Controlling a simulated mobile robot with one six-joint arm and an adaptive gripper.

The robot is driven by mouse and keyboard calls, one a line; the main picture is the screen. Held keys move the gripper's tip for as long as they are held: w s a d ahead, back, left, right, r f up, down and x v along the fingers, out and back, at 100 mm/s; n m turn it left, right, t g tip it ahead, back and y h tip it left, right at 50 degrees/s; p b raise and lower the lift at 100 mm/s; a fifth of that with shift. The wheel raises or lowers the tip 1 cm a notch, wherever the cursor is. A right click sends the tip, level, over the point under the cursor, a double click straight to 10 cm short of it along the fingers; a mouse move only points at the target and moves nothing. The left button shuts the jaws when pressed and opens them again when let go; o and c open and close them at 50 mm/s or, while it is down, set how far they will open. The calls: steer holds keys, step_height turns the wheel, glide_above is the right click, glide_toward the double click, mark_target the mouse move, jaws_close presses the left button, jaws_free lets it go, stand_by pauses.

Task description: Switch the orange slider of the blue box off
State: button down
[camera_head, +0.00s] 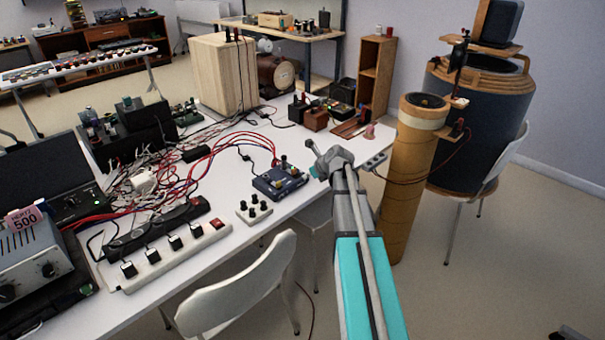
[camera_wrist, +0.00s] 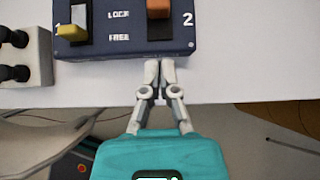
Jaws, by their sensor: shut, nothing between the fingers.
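The blue box (camera_head: 279,183) lies on the white table near its front edge, left of my arm in the head view. In the wrist view the blue box (camera_wrist: 122,45) fills the top, with "LOCK" and "FREE" printed on it. Its orange slider (camera_wrist: 159,10) is at the upper right, by the "2", at the upper end of its dark slot. A yellow slider (camera_wrist: 73,31) is on the left, by the "1". My gripper (camera_wrist: 159,64) is shut and empty, its tips just at the box's front edge below the orange slider. I cannot tell whether they touch.
A white block with black knobs (camera_head: 254,209) stands left of the box; red and blue cables run behind. A white power strip (camera_head: 167,254) lies further left. A white chair (camera_head: 243,290) stands before the table (camera_head: 222,258). A tall brown cylinder (camera_head: 407,185) stands right of my arm.

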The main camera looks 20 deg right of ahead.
steer(key=p+v, duration=0.5)
steer(key=v, duration=0.4)
steer(key=shift+p, duration=0.4)
steer(key=s+a+r+n+g+h+p, duration=0.1)
steer(key=s+a+n+g+p, duration=0.3)
steer(key=s+a+n, duration=0.5)
steer(key=s+a+r+n+g+h+p, duration=0.2)
steer(key=s+a+n+g+p, duration=0.2)
steer(key=s+a+n, duration=0.5)
steer(key=shift+s+a+r+n+p, duration=0.45)
steer(key=shift+a+n, duration=3)
steer(key=shift+n, duration=3.55)
steer(key=shift+w+f, duration=0.1)
steer(key=shift+f, duration=0.05)
